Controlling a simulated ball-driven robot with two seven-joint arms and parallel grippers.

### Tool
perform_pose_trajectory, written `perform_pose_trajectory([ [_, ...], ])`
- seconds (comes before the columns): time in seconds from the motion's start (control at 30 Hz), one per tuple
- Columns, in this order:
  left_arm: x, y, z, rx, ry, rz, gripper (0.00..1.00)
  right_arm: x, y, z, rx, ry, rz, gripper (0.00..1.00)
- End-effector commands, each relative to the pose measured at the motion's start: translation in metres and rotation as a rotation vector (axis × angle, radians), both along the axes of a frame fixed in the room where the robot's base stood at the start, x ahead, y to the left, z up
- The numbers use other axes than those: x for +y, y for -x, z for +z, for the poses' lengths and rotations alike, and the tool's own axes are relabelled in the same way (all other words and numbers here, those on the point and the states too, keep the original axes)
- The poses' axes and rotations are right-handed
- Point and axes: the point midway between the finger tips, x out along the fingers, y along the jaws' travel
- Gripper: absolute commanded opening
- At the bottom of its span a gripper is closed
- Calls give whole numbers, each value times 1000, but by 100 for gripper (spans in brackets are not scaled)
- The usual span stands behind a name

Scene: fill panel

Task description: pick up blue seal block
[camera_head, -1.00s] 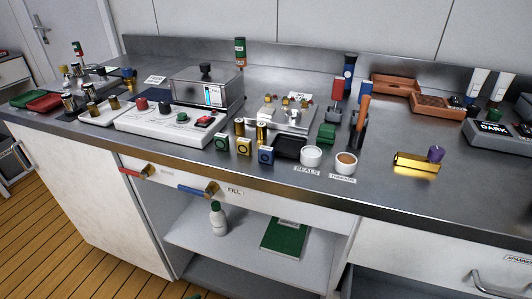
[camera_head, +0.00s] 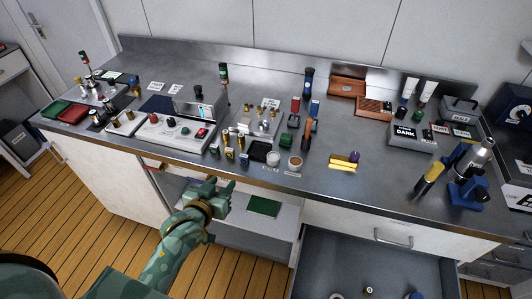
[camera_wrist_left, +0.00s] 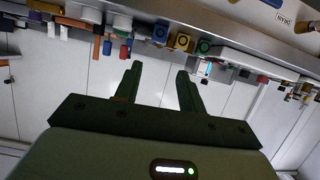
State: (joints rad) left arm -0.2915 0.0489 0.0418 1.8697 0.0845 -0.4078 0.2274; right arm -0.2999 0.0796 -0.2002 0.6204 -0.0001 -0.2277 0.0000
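The blue seal block (camera_head: 244,159) stands upright near the front edge of the counter, at the right end of a row with a yellow block (camera_head: 229,153) and a green block (camera_head: 214,150). In the left wrist view the blue block (camera_wrist_left: 160,33) is upside down, beyond the fingers. My left gripper (camera_head: 225,187) is in front of the counter, below its edge and apart from the blocks. In the wrist view its two fingers (camera_wrist_left: 159,72) are spread with nothing between them. My right gripper is not in view.
A black tray (camera_head: 259,150) and two round cups, one white (camera_head: 273,158) and one brown-filled (camera_head: 295,163), stand right of the blue block. Brass fittings (camera_head: 241,142) stand just behind the row. An open drawer (camera_head: 375,259) juts out at lower right.

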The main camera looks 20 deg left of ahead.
Motion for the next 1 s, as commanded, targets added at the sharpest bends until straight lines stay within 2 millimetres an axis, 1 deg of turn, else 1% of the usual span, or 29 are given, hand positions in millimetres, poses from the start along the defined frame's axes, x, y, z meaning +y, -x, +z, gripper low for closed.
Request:
perform_pose_trajectory([
  [0.1,1,-1,-6,25,-30,-8,40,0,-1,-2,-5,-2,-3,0],
  [0.17,1,-7,-9,29,-37,-9,40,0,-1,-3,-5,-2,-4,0],
  [0.27,2,-25,-17,29,-39,-11,40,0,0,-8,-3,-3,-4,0],
  [0.4,4,-59,-31,28,-38,-11,40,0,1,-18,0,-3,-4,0],
  [0.5,4,-79,-40,28,-38,-12,40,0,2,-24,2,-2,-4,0],
  [0.6,5,-93,-45,29,-38,-12,40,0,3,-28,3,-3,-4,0],
  [0.77,5,-104,-49,29,-37,-13,40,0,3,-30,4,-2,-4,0],
  [1.0,5,-140,-62,28,-37,-13,40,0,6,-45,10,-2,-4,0],
])
